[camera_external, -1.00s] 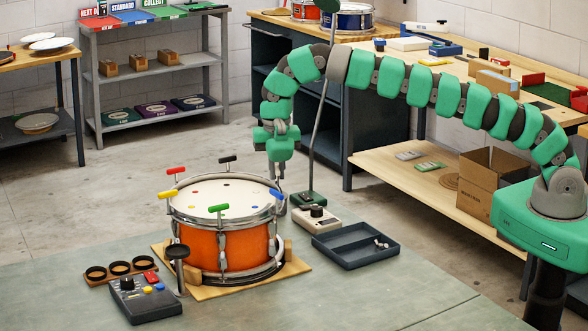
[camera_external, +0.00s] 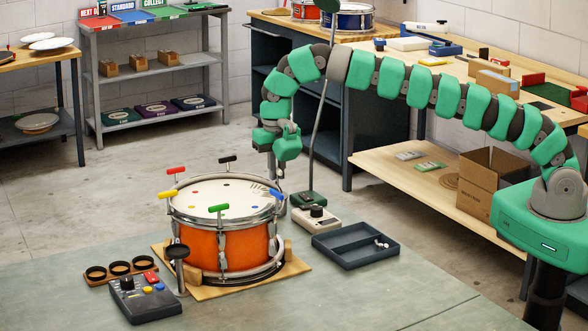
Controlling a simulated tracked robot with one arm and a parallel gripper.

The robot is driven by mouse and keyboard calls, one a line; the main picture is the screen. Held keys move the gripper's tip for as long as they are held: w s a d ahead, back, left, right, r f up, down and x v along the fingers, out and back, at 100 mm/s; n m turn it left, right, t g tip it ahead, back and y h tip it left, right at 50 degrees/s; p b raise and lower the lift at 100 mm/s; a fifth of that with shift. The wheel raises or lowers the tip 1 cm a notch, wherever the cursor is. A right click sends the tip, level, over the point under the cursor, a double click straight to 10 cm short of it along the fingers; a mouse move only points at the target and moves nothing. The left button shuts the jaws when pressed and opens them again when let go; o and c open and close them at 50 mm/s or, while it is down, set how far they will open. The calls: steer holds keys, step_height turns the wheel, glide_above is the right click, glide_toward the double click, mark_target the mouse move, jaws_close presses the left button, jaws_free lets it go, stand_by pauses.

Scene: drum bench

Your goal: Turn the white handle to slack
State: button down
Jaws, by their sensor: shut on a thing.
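An orange drum (camera_external: 232,247) with a white head stands on a wooden base (camera_external: 205,291). Coloured handles stand around its rim: red (camera_external: 172,170), yellow (camera_external: 168,194), black (camera_external: 228,159), green (camera_external: 218,208) and blue (camera_external: 275,193). My gripper (camera_external: 277,182) points down at the drum's back right rim, just behind the blue handle. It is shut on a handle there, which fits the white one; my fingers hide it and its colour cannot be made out.
A dark tray (camera_external: 355,246) and a small cream box with a black knob (camera_external: 316,218) lie right of the drum. A control box (camera_external: 143,300) and a holder with black rings (camera_external: 120,268) lie at front left. A thin stand (camera_external: 318,140) rises close behind my gripper.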

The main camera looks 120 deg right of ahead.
steer(key=c, duration=1.5)
jaws_free()
steer(key=shift+w+r, duration=0.2)
steer(key=shift+r, duration=0.05)
steer(key=shift+s+f, duration=0.1)
steer(key=shift+f, duration=0.05)
steer(key=shift+r+p, duration=0.5)
steer(key=shift+r, duration=2.3)
step_height(320, 180, up, 8)
steer(key=p, duration=0.8)
